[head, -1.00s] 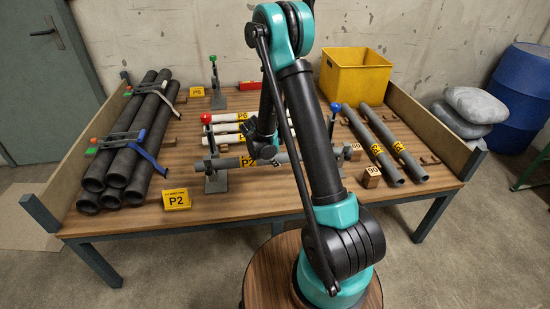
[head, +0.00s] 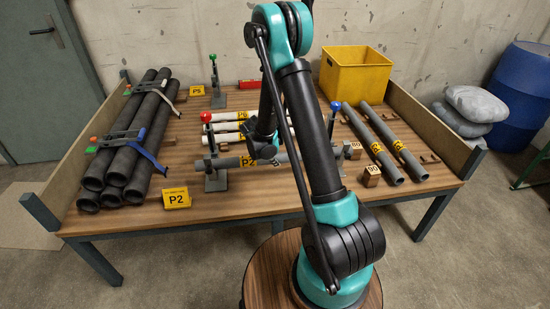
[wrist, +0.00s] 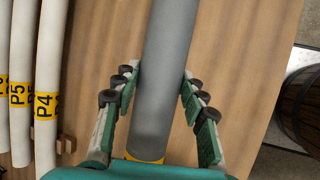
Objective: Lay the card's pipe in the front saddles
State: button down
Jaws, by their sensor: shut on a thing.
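The yellow card (head: 177,198) at the table's front reads P2. A grey pipe (head: 232,163) with a yellow label lies level across the front stands, left to right. My gripper (head: 264,151) is shut on it near its middle. In the wrist view the gripper (wrist: 162,95) has a finger on each side of the grey pipe (wrist: 167,60), with a yellow band at the lower edge. I cannot tell whether the pipe rests in the saddles.
White pipes (head: 225,127) lie just behind the held pipe. Two grey pipes (head: 372,142) lie at right, by small wooden blocks (head: 371,176). Strapped dark pipes (head: 125,150) are stacked at left. A green-knob stand (head: 216,95) and a yellow bin (head: 355,75) stand at the back.

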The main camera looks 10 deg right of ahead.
jog(key=c, duration=0.8)
grip_release()
jog(key=shift+r, duration=0.1)
jog(key=v, duration=1.1)
jog(key=shift+s+a+r, duration=0.15)
jog(key=shift+a+r, duration=0.05)
jog(key=shift+r, duration=0.15)
jog(key=s+d+r+m+y, duration=0.1)
jog(key=s+d+r+m, duration=0.1)
jog(key=s+d+m, duration=0.3)
jog(key=s+d+r+m+y, duration=0.1)
jog(key=s+d+r+m, duration=0.15)
jog(key=s, duration=0.45)
jog(key=s+m+y, duration=0.1)
jog(key=s+m, duration=0.2)
jog(key=s, duration=0.1)
jog(key=s+d+m, duration=0.1)
jog(key=s+m, duration=0.2)
jog(key=s, duration=0.2)
jog(key=s+m+y, duration=0.1)
jog(key=s+m, duration=0.2)
jog(key=s, duration=0.2)
jog(key=shift+s+d+m+y, duration=0.15)
jog(key=shift+d+m+y, duration=0.15)
jog(key=shift+d+m, duration=0.05)
